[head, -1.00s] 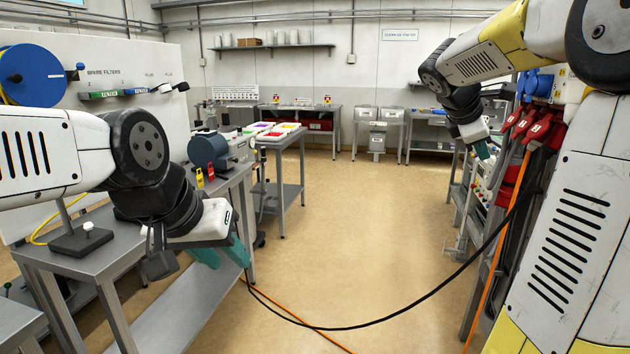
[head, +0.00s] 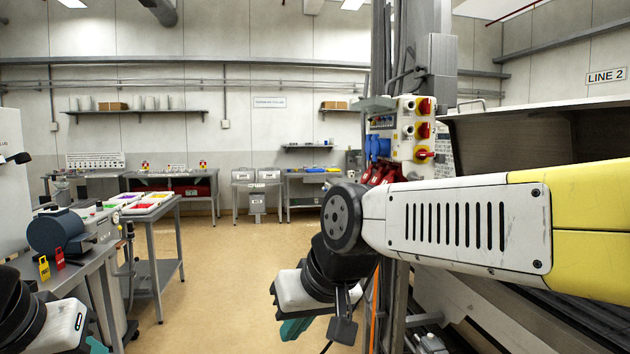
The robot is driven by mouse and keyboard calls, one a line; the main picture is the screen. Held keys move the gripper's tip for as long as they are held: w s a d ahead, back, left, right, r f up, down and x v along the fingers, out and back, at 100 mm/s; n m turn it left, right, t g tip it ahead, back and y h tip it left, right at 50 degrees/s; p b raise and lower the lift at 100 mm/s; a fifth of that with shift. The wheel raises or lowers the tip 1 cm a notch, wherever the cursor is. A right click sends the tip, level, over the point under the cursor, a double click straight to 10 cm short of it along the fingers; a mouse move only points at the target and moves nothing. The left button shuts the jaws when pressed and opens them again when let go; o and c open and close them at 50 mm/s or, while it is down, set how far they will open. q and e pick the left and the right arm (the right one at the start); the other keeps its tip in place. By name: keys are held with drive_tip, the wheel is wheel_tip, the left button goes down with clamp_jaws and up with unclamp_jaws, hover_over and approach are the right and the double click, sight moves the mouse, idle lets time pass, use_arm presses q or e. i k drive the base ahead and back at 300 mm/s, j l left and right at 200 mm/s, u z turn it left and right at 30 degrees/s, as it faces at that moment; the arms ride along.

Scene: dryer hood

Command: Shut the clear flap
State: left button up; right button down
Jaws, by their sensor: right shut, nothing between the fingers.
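I cannot make out a clear flap for certain in the head view. A control box (head: 405,138) with red knobs and a blue socket stands on a post right of centre. To its right is the large grey hood (head: 480,135), open and dark underneath. My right gripper (head: 294,328) hangs low in front of the post, its teal fingers pointing down. It is shut and empty, apart from the box and the hood. My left gripper (head: 97,346) is mostly cut off at the bottom left corner, with only a bit of teal finger showing.
A grey bench (head: 88,266) with a blue-grey motor (head: 55,232) and red and yellow tags stands at the left. A side table (head: 150,210) carries coloured trays. The floor between the left tables and the post is clear. My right arm hides much of the hood's lower part.

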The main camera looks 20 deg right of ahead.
sight(375, 100)
drive_tip(key=z, duration=1.35)
drive_tip(key=k+l, duration=0.05)
